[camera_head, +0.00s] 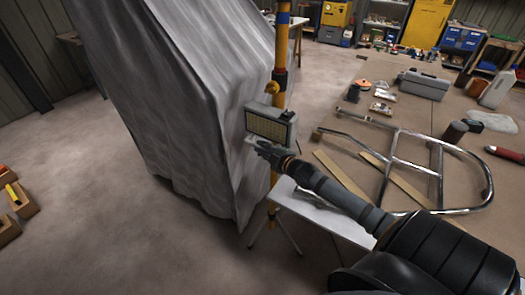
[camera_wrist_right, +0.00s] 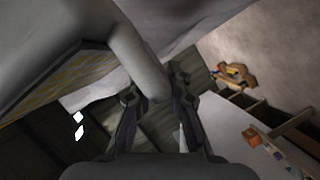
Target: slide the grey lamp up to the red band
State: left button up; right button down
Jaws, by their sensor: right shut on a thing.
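The grey lamp (camera_head: 271,124), with a pale yellow grid face, sits on a yellow upright pole (camera_head: 282,48). My right gripper (camera_head: 268,150) is at the lamp's lower edge. In the right wrist view its fingers (camera_wrist_right: 158,103) are shut around a rounded grey bar (camera_wrist_right: 142,62) beside the lamp's panel (camera_wrist_right: 55,80). A blue band (camera_head: 283,18) is higher up. I cannot make out a red band clearly. My left gripper is not in view.
A grey sheet-draped shape (camera_head: 190,90) stands close left of the pole. Tripod legs (camera_head: 272,230) spread on the floor below. A bent metal tube frame (camera_head: 410,165) lies on the brown surface at right. The floor at left is mostly clear.

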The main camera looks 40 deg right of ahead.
aim_at(263, 125)
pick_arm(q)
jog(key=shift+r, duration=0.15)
pick_arm(e)
jog(key=shift+r, duration=0.25)
jog(key=c, duration=1.3)
grip_release()
jog(key=shift+r, duration=0.3)
notch_tip(263, 125, up, 9)
jog(key=shift+r, duration=0.2)
